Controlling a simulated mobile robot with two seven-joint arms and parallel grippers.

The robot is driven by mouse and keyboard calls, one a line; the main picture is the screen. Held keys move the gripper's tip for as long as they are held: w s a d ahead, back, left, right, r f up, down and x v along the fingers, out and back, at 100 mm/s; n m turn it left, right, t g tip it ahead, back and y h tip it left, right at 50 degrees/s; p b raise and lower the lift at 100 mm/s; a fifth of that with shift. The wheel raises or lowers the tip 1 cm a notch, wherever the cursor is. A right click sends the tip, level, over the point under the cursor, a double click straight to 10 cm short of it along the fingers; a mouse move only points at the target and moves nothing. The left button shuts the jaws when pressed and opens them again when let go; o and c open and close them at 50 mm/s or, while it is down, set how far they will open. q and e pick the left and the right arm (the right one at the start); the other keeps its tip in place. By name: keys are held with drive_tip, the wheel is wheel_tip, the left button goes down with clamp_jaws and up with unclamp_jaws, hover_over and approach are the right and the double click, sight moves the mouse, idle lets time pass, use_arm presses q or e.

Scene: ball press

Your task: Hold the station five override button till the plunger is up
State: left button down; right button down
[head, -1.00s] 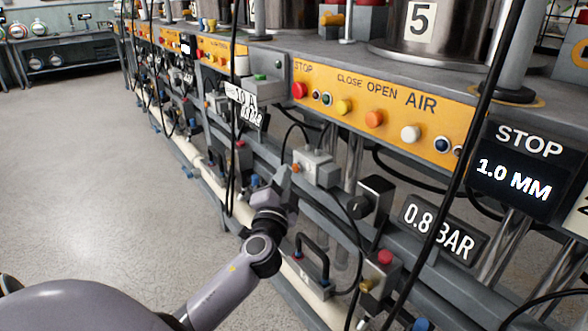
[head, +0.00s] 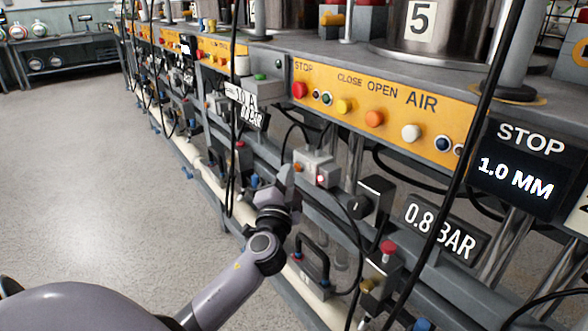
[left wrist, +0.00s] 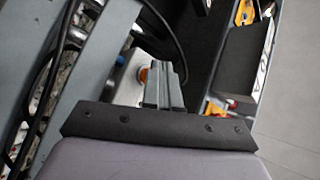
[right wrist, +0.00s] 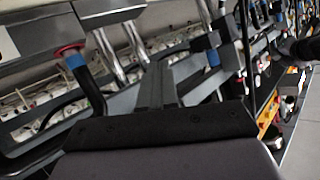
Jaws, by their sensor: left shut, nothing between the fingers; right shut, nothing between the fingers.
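Station five carries a "5" plate (head: 420,20) on its metal cylinder. Below its yellow panel is a grey valve box (head: 316,163) with an orange button (head: 298,167) and a glowing pinkish-white lamp (head: 320,179). My left gripper (head: 289,173) is shut and empty, its tips at the orange button. In the left wrist view the orange button (left wrist: 143,77) lies right beside the fingers (left wrist: 172,75); I cannot tell if they touch. A red-capped plunger (head: 389,248) stands raised on a pale stem, lower right. My right gripper (right wrist: 160,85) is shut and empty, away from the box.
The yellow panel (head: 375,98) holds several coloured buttons. Displays read "STOP 1.0 MM" (head: 515,175) and "0.8 BAR" (head: 440,228). A black-capped block (head: 371,198) is right of the valve box. Black cables hang across the front. Floor (head: 90,170) at left is clear.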

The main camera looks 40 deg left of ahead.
use_arm(q)
drive_tip(key=shift+s+a, duration=0.2)
drive_tip(key=shift+s, duration=0.65)
drive_tip(key=s, duration=0.2)
drive_tip(key=s+a, duration=0.1)
drive_tip(key=s, duration=0.1)
drive_tip(key=shift+s+a, duration=0.2)
drive_tip(key=shift+s, duration=0.2)
idle(0.3)
